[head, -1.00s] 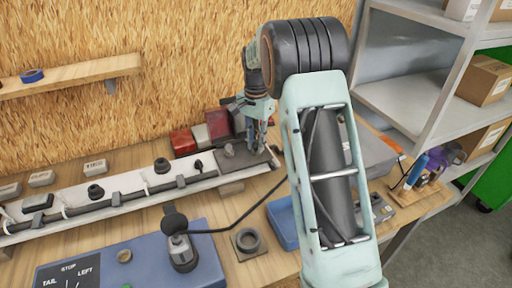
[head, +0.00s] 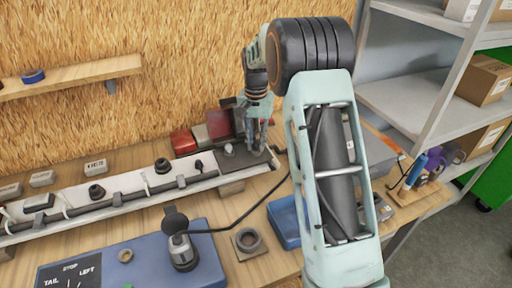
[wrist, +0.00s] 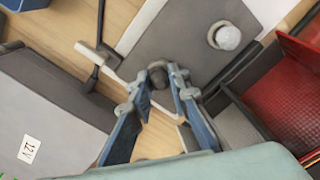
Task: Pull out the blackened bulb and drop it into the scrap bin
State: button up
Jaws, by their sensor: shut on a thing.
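My gripper (wrist: 162,84) is shut on a dark, round-topped bulb (wrist: 157,71) at the end of the grey plate in the wrist view. Whether the bulb is still seated or clear of the plate cannot be told. In the head view my gripper (head: 257,151) is low over the right end of the long white trailer board, and the bulb is hidden. A pale, clear bulb (wrist: 228,38) stands on the same grey plate (wrist: 190,45), apart from my fingers. A blue open tray (head: 284,222) is on the bench to the right; I cannot tell whether it is the scrap bin.
Red lenses (head: 183,142) lie behind the board, close to my gripper in the wrist view (wrist: 287,90). A grey 12V box (wrist: 50,115) is on the other side. A blue control box (head: 130,255) with a black cable stands in front; some bare bench lies between.

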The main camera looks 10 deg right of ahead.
aim_at(256, 143)
jog(key=shift+r+p, duration=1.75)
jog(key=shift+r, duration=0.75)
jog(key=shift+s, duration=0.1)
